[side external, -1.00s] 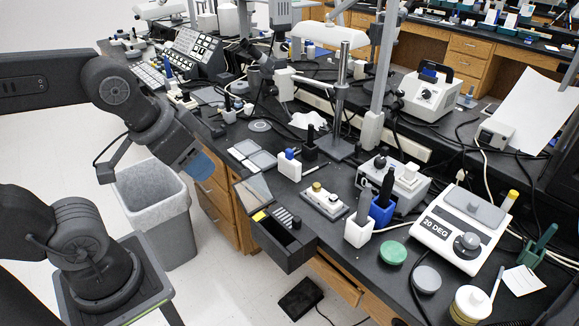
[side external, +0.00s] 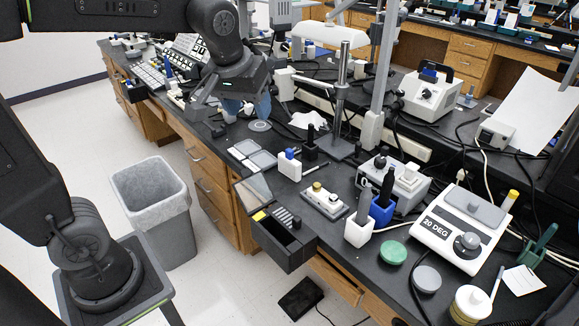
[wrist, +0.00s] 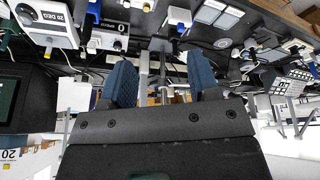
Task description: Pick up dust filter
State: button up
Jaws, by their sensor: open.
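A flat round grey disc (side external: 260,126) with a paler ring lies on the black bench and may be the dust filter; I cannot tell for sure. It also shows in the wrist view (wrist: 222,43), to the right of the fingers. My gripper (side external: 248,107) has two blue fingers, spread apart and pointing down just behind or above the disc in the side view. The exact height above the bench is unclear.
A white crumpled piece (side external: 308,120) and a metal stand (side external: 341,85) are to the right of my gripper. Square grey pads (side external: 247,148) lie nearer the bench edge. A green disc (side external: 393,252) and another grey disc (side external: 427,279) lie at front right. A bin (side external: 153,215) stands on the floor.

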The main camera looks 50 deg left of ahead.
jog(key=w+a+f+n+g+y, duration=0.1)
jog(key=w+a+n, duration=0.1)
jog(key=w, duration=0.3)
jog(key=w+a+f+n, duration=0.2)
jog(key=w, duration=0.4)
jog(key=n+g+y, duration=0.2)
jog(key=n+g, duration=0.1)
jog(key=n, duration=0.6)
send_over(290, 150)
jog(key=d, duration=0.4)
notch_tip(290, 150, down, 16)
jog(key=r, duration=0.1)
jog(key=x, duration=0.8)
jog(key=shift+f, duration=0.2)
jog(key=shift+d+x, duration=0.1)
jog(key=shift+x, duration=1.5)
jog(key=shift+d+x, duration=0.15)
jog(key=shift+x, duration=1.4)
jog(key=shift+f, duration=0.1)
jog(key=shift+c, duration=0.4)
grip_shut()
